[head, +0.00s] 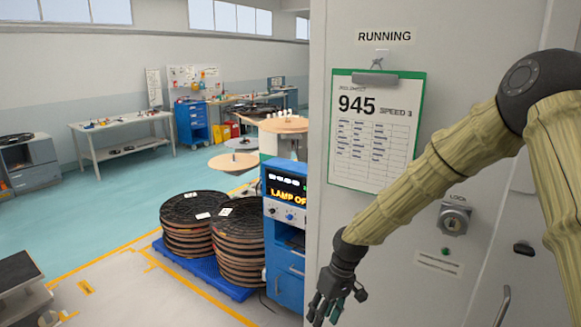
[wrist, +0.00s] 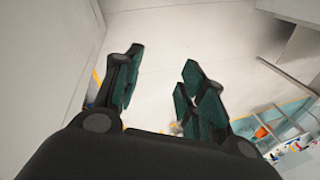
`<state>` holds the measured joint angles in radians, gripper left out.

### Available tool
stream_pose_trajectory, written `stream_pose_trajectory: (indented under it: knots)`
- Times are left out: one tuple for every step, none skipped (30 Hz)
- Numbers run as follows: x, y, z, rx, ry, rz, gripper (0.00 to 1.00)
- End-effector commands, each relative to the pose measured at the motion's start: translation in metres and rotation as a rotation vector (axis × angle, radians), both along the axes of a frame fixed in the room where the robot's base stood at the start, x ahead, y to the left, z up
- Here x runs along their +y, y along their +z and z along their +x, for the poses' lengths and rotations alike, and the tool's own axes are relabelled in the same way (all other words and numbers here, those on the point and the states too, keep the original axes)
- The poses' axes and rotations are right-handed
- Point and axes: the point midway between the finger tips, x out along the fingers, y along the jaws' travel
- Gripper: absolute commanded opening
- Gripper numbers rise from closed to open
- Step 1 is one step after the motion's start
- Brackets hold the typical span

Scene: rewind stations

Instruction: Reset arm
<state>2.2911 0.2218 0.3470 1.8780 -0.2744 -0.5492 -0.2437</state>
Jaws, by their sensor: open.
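My gripper (head: 336,296) hangs at the end of my arm, low in the head view and in front of a grey cabinet (head: 322,150). In the wrist view my gripper (wrist: 160,85) shows its dark green fingers spread apart. Nothing is between them, and pale floor (wrist: 190,35) lies beyond. My arm reaches in from the right, sloping down to the left across the cabinet front.
A clipboard (head: 350,160) reading "945" hangs on the cabinet, above left of a lock (head: 454,220). A blue machine (head: 284,240) with a lit display stands left of it. Stacked reels (head: 195,225) sit on a blue pallet (head: 205,275). Open floor (head: 90,215) lies left.

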Motion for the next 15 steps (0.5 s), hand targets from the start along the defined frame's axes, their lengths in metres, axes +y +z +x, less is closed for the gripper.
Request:
stream_pose_trajectory:
  knots:
    - [-0.001, -0.034, -0.016, 0.016, -0.025, 0.0, 0.41]
    - [-0.002, -0.049, -0.024, 0.02, -0.042, 0.001, 0.41]
    - [-0.003, -0.07, -0.035, 0.026, -0.065, 0.001, 0.41]
    - [-0.004, -0.085, -0.043, 0.03, -0.083, 0.0, 0.41]
    - [-0.006, -0.1, -0.052, 0.034, -0.102, 0.0, 0.41]
    - [-0.009, -0.119, -0.064, 0.038, -0.126, -0.002, 0.41]
    - [-0.011, -0.133, -0.074, 0.042, -0.144, -0.003, 0.41]
    - [-0.013, -0.147, -0.084, 0.045, -0.164, -0.007, 0.41]
    - [-0.016, -0.166, -0.099, 0.05, -0.19, -0.012, 0.41]
    - [-0.019, -0.179, -0.109, 0.052, -0.208, -0.015, 0.41]
    - [-0.022, -0.192, -0.12, 0.054, -0.228, -0.02, 0.41]
    - [-0.027, -0.209, -0.136, 0.059, -0.256, -0.027, 0.41]
    - [-0.03, -0.221, -0.147, 0.06, -0.275, -0.033, 0.41]
    - [-0.034, -0.233, -0.16, 0.061, -0.295, -0.04, 0.41]
    - [-0.039, -0.248, -0.176, 0.062, -0.321, -0.051, 0.41]
